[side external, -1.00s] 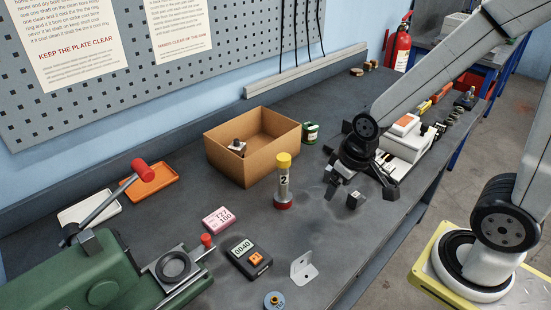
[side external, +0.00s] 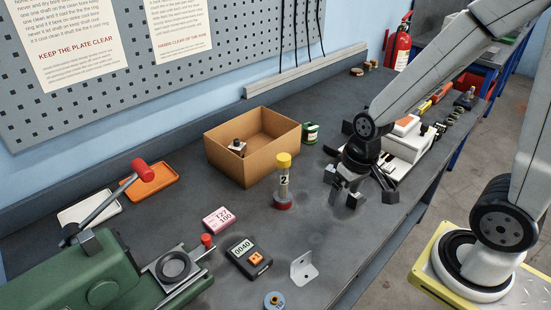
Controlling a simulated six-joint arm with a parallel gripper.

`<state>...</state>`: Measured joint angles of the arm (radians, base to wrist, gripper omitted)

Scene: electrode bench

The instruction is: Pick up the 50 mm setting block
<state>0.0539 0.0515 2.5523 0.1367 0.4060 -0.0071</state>
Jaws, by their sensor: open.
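A small dark grey block (side external: 354,200), which looks like the setting block, stands on the bench right of centre. Its size marking is too small to read. My gripper (side external: 364,194) is low over the bench at this block, pointing down. Its jaws are open, with one grey fingertip to the left of the block and one to the right. The block appears between them, not gripped. Part of its top is hidden by my gripper, and I cannot tell whether a finger touches it.
A yellow-capped cylinder marked 2 (side external: 283,182) stands left of my gripper. Behind are an open cardboard box (side external: 255,168) and a green tin (side external: 310,133). A white device (side external: 408,146) sits close behind my gripper. An angle bracket (side external: 303,268) lies nearer the front edge.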

